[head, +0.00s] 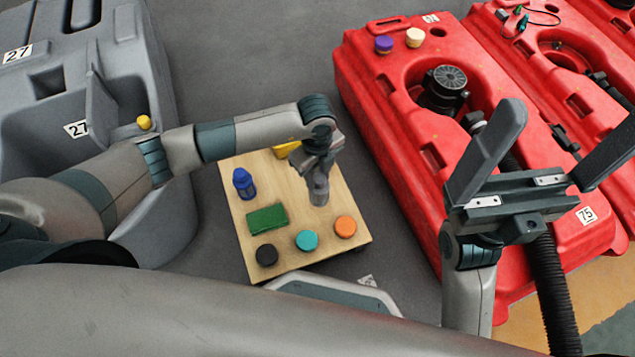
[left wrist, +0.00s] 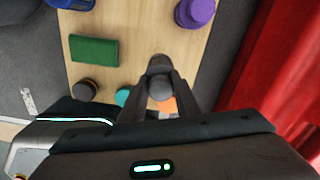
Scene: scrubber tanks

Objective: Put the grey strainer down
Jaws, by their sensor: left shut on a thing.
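The grey strainer (head: 318,192) hangs below my left gripper (head: 319,172) over the right part of a wooden board (head: 229,181). In the left wrist view the strainer (left wrist: 160,82) shows between the two fingers, which are shut on it. It covers part of the orange cap. I cannot tell whether its lower end touches the board. My right gripper (head: 567,120) is open and empty, in front of the red tank (head: 390,110).
The board bears a blue bottle (head: 244,183), green pad (head: 267,219), black cap (head: 266,254), teal cap (head: 307,240), orange cap (head: 345,226) and yellow item (head: 286,150). The left wrist view shows a purple item (left wrist: 195,12) there. A grey tank (head: 120,40) stands left.

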